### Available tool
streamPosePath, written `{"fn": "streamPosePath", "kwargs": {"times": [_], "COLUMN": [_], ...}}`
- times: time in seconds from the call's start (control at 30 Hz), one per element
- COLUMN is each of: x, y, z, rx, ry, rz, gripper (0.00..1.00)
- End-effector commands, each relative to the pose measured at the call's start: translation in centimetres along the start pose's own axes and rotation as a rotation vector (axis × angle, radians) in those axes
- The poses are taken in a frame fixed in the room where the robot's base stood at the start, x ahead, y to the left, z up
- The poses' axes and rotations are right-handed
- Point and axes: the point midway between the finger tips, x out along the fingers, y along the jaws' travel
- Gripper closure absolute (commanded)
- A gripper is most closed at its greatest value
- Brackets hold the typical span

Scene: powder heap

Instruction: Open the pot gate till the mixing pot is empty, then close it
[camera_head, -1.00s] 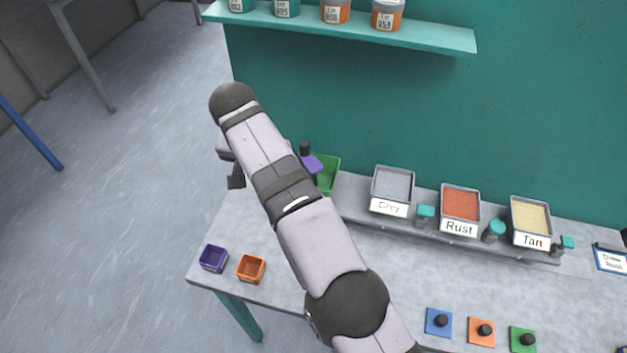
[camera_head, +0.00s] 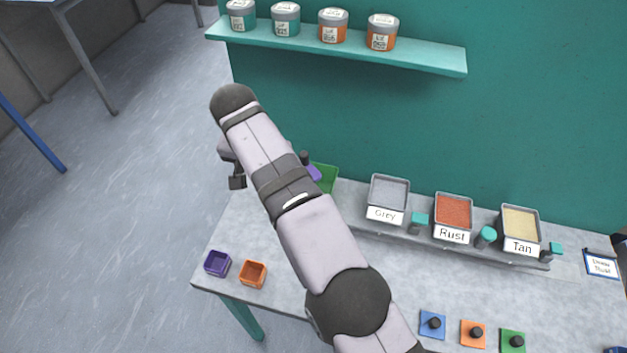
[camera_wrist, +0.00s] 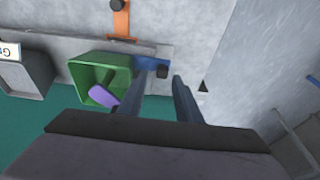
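My gripper (camera_wrist: 160,78) is open, its two dark fingers apart in the wrist view. A blue piece with a dark knob (camera_wrist: 162,70) shows near the fingertips; I cannot tell whether they touch it. An orange bar (camera_wrist: 121,24) with a dark knob is beyond it. A green open bin (camera_wrist: 82,72) holding a purple scoop (camera_wrist: 103,95) is beside the left finger. The bin is partly behind my arm in the head view (camera_head: 328,177). I cannot identify the mixing pot or its gate for certain, nor see any pot contents.
Grey (camera_head: 389,190), Rust (camera_head: 453,210) and Tan (camera_head: 520,221) powder trays stand along the table's back. Purple (camera_head: 217,263) and orange (camera_head: 253,274) cups sit at the front left. Blue (camera_head: 433,324), orange (camera_head: 473,333) and green (camera_head: 512,341) knobbed plates lie in front. The table's middle is clear.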

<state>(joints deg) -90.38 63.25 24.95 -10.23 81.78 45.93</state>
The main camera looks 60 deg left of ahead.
Motion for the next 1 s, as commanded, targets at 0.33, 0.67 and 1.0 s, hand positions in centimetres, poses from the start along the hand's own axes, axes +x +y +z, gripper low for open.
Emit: {"fn": "streamPosePath", "kwargs": {"times": [0.33,0.67,1.0], "x": [-3.1,-4.3,-4.2], "y": [0.0,0.0,0.0], "z": [-0.8,-1.1,-1.1], "rx": [0.000,0.000,0.000], "ry": [0.001,0.000,0.000], "rz": [-0.001,0.000,-0.001], "gripper": [0.69,0.69,0.69]}}
